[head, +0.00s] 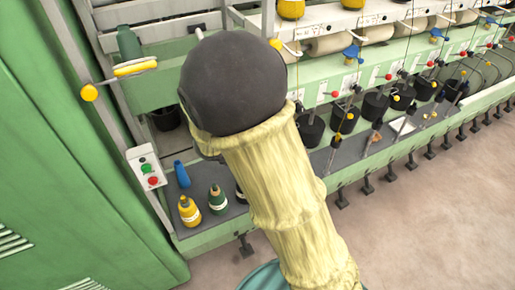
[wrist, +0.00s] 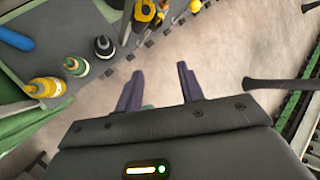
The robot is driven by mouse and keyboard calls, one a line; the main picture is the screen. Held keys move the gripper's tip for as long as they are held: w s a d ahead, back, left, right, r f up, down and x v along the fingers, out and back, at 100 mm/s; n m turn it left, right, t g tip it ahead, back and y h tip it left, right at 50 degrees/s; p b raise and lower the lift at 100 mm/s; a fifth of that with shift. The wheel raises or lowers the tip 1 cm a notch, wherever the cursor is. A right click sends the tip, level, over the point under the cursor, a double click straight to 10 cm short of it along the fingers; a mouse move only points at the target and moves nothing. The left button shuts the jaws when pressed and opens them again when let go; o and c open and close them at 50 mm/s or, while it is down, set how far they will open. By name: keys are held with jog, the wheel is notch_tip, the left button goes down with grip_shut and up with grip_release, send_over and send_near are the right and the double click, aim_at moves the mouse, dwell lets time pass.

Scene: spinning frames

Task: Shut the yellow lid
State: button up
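No clear lid shows in the wrist view. My gripper (wrist: 160,72) has its two dark fingers spread apart with nothing between them, above the pale floor. In the head view my arm hides the gripper.
A control box (head: 147,168) and green cabinet (head: 60,160) stand left. Spindles and rods line the machine at right. The floor (head: 430,220) is clear.

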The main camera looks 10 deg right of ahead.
jog(key=s+d+m+g+y+b, duration=0.1)
jog(key=s+m, duration=0.6)
jog(key=m, duration=1)
jog(key=s+d+m+g+y+b, duration=0.1)
jog(key=s+d+m+y, duration=0.3)
jog(key=m, duration=1.4)
jog(key=s+y, duration=0.1)
jog(key=s, duration=0.1)
jog(key=shift+s+d+f+g, duration=0.25)
jog(key=shift+s+f+g, duration=0.05)
jog(key=shift+s, duration=0.1)
jog(key=shift+a, duration=0.1)
